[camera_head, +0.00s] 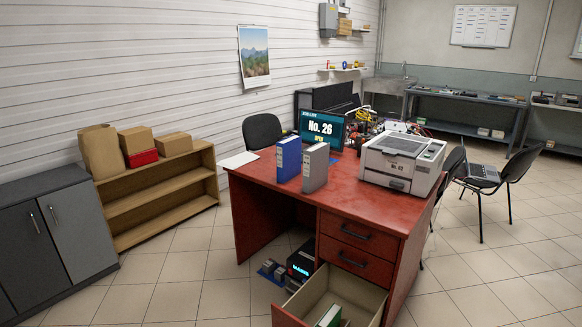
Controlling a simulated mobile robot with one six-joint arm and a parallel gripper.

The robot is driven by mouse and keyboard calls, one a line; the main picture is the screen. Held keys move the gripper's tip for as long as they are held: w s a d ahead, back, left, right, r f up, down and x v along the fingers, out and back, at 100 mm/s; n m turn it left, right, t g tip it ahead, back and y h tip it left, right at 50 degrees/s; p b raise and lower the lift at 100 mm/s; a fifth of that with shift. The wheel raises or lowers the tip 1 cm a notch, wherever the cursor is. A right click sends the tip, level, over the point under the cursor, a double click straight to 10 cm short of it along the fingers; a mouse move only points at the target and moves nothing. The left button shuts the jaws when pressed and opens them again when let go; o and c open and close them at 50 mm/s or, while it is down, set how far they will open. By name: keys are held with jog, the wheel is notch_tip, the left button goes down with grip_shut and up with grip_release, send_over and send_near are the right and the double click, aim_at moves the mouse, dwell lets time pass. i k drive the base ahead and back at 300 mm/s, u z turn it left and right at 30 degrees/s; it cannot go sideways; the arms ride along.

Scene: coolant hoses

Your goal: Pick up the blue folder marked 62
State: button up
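A blue folder (288,158) stands upright on the red desk (262,177), near its front left part. Its spine has a pale label, too small to read, so I cannot tell whether it is marked 62. A grey folder (315,167) stands upright just to its right. My gripper is not in this view.
The desk also bears a monitor (322,128) reading "No. 26 OPEN" and a printer (402,160) on the right. A lower drawer (292,312) is pulled out, with a green item (329,316) inside. A chair (262,131) stands behind; the floor at front left is clear.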

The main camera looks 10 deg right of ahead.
aim_at(289, 150)
jog(key=k, duration=0.25)
jog(key=u, duration=0.35)
jog(key=i, duration=0.45)
jog(key=u, duration=0.6)
jog(key=i, duration=0.65)
jog(key=u, duration=0.6)
jog(key=i, duration=1.55)
jog(key=z, duration=0.6)
jog(key=i, duration=0.95)
jog(key=z, duration=0.45)
